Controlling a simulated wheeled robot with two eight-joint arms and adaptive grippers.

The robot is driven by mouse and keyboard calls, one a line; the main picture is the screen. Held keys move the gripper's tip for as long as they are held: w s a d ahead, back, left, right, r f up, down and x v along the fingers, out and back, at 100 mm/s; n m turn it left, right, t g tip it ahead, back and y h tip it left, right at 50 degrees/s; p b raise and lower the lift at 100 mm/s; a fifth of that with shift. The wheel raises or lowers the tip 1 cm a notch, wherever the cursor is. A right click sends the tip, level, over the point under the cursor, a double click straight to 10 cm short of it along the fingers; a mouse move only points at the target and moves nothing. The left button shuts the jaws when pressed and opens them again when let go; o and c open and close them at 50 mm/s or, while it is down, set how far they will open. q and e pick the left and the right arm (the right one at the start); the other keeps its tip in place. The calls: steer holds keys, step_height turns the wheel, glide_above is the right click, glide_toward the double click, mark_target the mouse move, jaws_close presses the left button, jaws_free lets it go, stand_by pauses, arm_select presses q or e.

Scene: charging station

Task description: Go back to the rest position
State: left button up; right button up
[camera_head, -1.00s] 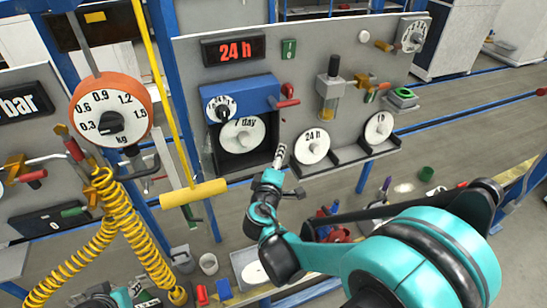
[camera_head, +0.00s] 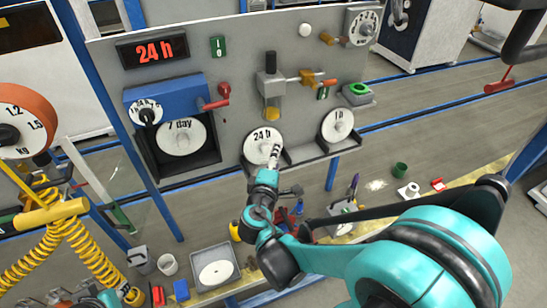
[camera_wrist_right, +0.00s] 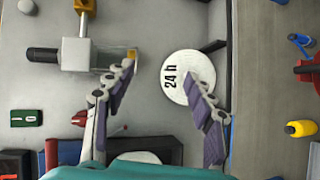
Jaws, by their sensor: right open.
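My right gripper (camera_head: 276,155) reaches up from the lower right in the head view, in front of the white 24 h disc (camera_head: 257,139). In the right wrist view, my right gripper (camera_wrist_right: 158,78) has its two fingers spread wide with nothing between them. The 24 h disc (camera_wrist_right: 188,72) lies beyond the fingertips and is partly covered by one finger; I cannot tell whether they touch. A teal part of my left arm (camera_head: 108,298) shows at the bottom left, and the state of its gripper is unclear.
The grey panel (camera_head: 225,75) carries a blue box (camera_head: 175,98), a 7 day disc (camera_head: 181,136), a 1 h disc (camera_head: 338,125) and a red 24 h display (camera_head: 153,50). A yellow coiled hose (camera_head: 50,250) hangs left. A tray (camera_head: 233,262) with a white disc stands below.

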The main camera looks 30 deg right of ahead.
steer(key=shift+d, duration=0.1)
stand_by(0.3)
steer(key=s+a+f+m+g+y+b, duration=0.2)
steer(key=s+f+m+b, duration=0.1)
steer(key=f, duration=0.3)
steer(key=s+a+f+m+g+y+b, duration=0.1)
steer(key=s+a+f+m+y+b, duration=0.15)
steer(key=f+b, duration=0.2)
steer(key=s+a+f+m+g+y+b, duration=0.1)
steer(key=s+a+f+m+y+b, duration=0.2)
steer(key=a, duration=0.6)
steer(key=s+f+y, duration=0.2)
steer(key=s+y, duration=0.1)
steer(key=shift+s+a+g, duration=0.2)
steer(key=shift+s+g, duration=0.1)
steer(key=shift+s, duration=0.05)
